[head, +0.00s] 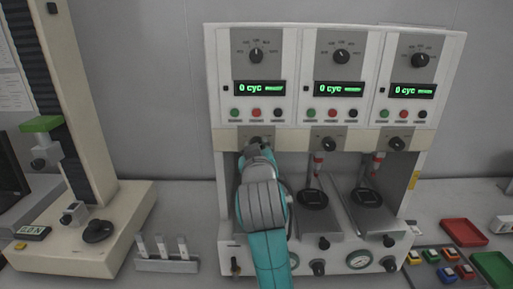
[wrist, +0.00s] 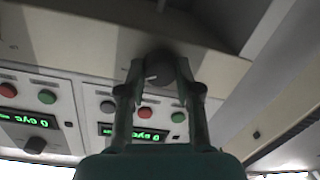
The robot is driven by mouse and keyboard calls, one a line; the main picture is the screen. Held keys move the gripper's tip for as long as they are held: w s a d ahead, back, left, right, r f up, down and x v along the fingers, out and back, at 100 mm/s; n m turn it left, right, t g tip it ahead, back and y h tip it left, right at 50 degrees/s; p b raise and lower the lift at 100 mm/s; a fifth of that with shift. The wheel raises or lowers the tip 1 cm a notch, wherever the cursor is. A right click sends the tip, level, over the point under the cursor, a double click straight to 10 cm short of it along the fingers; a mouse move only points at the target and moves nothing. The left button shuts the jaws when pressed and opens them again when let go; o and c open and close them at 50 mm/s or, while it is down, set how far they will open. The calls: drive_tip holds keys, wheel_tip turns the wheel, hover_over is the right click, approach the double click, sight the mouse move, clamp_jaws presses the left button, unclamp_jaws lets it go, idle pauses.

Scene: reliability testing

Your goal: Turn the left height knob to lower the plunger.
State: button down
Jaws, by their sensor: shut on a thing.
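The left height knob (head: 256,140) is a dark round knob on the beige band below the left display panel of the testing machine (head: 219,170). My gripper (head: 257,148) reaches up to it from below and mostly covers it in the head view. In the wrist view, the two fingers of my gripper (wrist: 158,75) are closed on either side of the knob (wrist: 159,70), which has a small pale mark on its face. The left plunger is hidden behind my arm in the head view.
Matching middle (head: 329,144) and right (head: 396,143) height knobs sit on the same band. A tall beige stand (head: 75,100) is at left, beside a rack (head: 166,265). Red (head: 463,232) and green trays lie at right.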

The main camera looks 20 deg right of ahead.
drive_tip(key=c, duration=0.8)
unclamp_jaws()
drive_tip(key=v, duration=1.2)
